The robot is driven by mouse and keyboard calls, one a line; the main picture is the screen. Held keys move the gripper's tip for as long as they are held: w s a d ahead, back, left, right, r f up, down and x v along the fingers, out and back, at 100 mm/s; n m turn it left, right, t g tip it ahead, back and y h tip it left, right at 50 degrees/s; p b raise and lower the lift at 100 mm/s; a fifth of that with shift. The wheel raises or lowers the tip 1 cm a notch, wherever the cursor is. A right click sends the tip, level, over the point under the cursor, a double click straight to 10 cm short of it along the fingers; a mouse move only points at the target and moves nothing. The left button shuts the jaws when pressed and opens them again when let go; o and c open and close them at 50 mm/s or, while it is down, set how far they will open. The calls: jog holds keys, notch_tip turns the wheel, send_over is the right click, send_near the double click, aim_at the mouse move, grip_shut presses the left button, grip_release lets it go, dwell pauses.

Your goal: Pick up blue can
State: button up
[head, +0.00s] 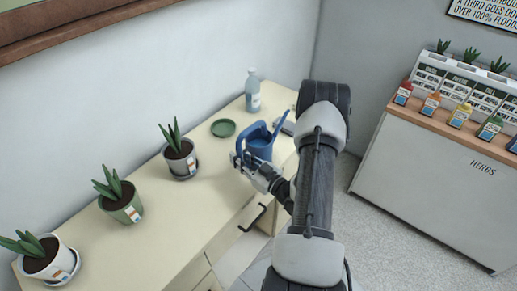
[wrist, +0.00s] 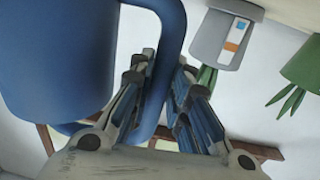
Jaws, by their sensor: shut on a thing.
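The blue can is a watering can (head: 260,149) with a spout rising to the right. It is upright at the right part of the cream counter in the head view; I cannot tell whether its base touches the top. My gripper (head: 244,161) is at its near left side, shut on the can's handle. In the wrist view the can's body (wrist: 60,60) fills the left, and the looped handle (wrist: 174,45) passes between the fingers of my gripper (wrist: 163,75). The fingers hide part of the handle.
The cream counter (head: 150,245) runs along the wall. It holds several potted plants, such as one near the can (head: 180,150), a green saucer (head: 223,128) and a clear bottle (head: 253,92). A herb stand (head: 440,185) is at right, with open floor between.

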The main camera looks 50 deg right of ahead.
grip_shut()
jog(key=shift+r, duration=0.1)
jog(key=shift+r, duration=0.4)
notch_tip(320, 180, up, 19)
jog(key=p, duration=0.6)
jog(key=shift+r, duration=0.1)
dwell(0.9)
